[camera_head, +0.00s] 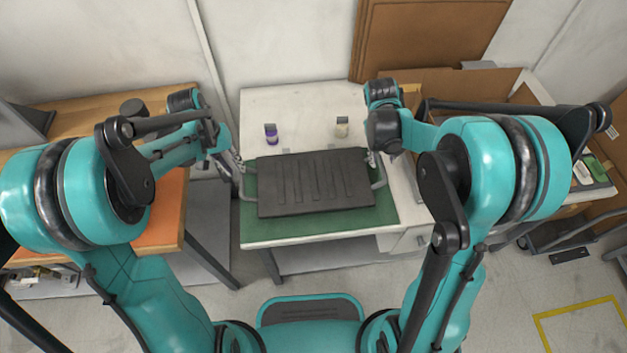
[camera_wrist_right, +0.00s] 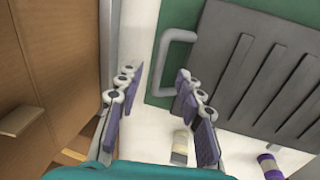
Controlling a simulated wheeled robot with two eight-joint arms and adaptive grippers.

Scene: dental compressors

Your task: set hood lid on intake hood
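The hood lid (camera_head: 314,183), a dark grey ribbed slab with a light handle at each end, lies over a green mat (camera_head: 262,234) on the white table. The lid also shows in the right wrist view (camera_wrist_right: 262,75). My left gripper (camera_head: 238,163) is at the lid's left handle; whether its fingers touch or enclose it is too small to tell. My right gripper (camera_head: 373,161) is near the right handle (camera_head: 381,172). In the right wrist view its fingers (camera_wrist_right: 158,78) are apart and empty, with the handle (camera_wrist_right: 166,62) just beyond the fingertips. I cannot make out a separate intake hood.
A purple-labelled bottle (camera_head: 271,134) and a pale-labelled bottle (camera_head: 342,127) stand behind the lid. An open cardboard box (camera_head: 475,82) is at right. A wooden bench with an orange mat (camera_head: 160,212) is at left. The white table's back part is mostly clear.

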